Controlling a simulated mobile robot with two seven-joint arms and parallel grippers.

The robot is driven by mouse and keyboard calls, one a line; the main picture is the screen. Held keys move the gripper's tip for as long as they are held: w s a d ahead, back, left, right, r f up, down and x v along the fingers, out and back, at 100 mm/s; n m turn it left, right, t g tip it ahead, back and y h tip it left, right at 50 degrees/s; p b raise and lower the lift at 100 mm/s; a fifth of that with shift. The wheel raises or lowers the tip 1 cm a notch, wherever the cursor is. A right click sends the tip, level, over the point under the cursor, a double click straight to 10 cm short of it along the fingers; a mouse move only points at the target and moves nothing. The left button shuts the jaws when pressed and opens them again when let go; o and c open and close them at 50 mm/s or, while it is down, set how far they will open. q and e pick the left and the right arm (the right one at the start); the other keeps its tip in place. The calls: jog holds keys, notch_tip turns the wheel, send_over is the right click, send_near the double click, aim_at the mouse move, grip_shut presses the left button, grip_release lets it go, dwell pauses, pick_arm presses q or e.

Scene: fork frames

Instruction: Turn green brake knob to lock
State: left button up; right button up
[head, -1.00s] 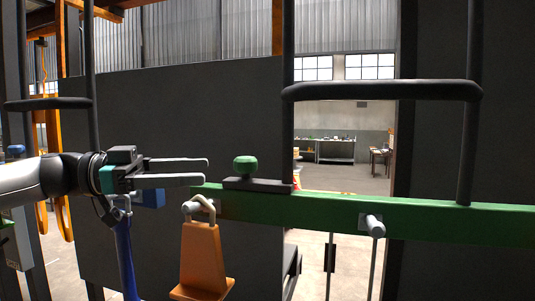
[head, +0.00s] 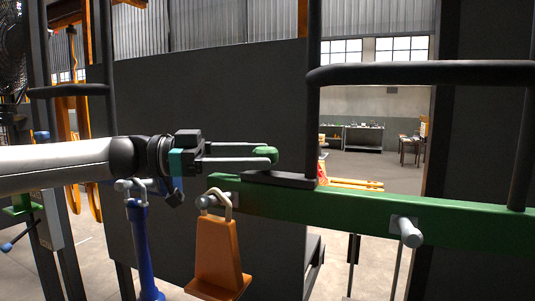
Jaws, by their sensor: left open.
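The green brake knob (head: 267,153) is a small round knob above a dark plate (head: 277,179) on the left end of the green beam (head: 350,210). My left gripper (head: 270,153) reaches in from the left, level with the knob, its two fingers pointing right. The fingers are open, and their tips overlap the knob in the picture, the near finger covering its lower part. The knob appears to lie between the fingertips; I cannot tell whether they touch it. My right gripper is not in view.
An orange hanging block (head: 217,255) hangs from a peg on the beam below my left gripper. Dark upright bars (head: 313,60) rise behind the beam, and a dark panel (head: 220,100) stands behind the gripper.

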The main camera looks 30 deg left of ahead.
pick_arm(q)
jog(key=shift+x, duration=1.35)
grip_shut()
